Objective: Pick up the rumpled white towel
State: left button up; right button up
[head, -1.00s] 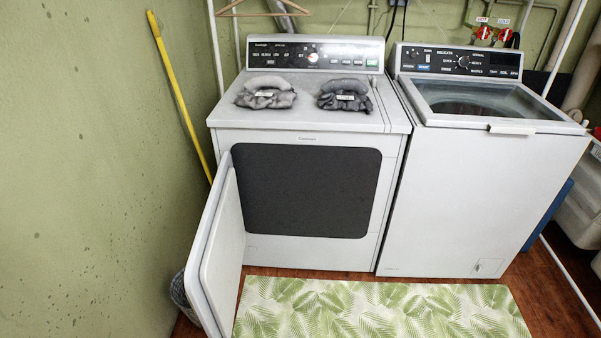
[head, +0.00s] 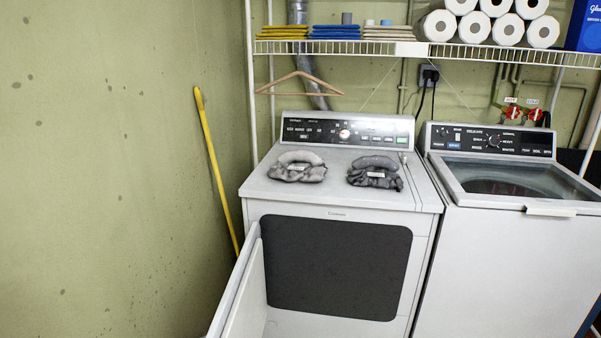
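I see no plainly white rumpled towel. Two rumpled cloth-like bundles lie side by side on top of the white dryer (head: 345,204). The left bundle (head: 297,167) is light grey with a pale folded top and a small white label. The right bundle (head: 375,173) is darker grey and also has a small white label. They are apart from each other. Neither of my grippers shows in the head view.
The dryer's door (head: 246,290) stands open on the left. A top-loading washer (head: 500,260) is at right. A wire shelf (head: 370,49) above holds folded cloths (head: 333,32) and paper rolls (head: 438,26). A yellow pole (head: 217,170) leans on the wall.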

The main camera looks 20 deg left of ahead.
aim_at(299, 164)
jog(key=i+l+u, duration=0.1)
jog(key=i, duration=0.45)
jog(key=i+l+u, duration=0.1)
jog(key=i+l, duration=0.15)
jog(key=i, duration=0.3)
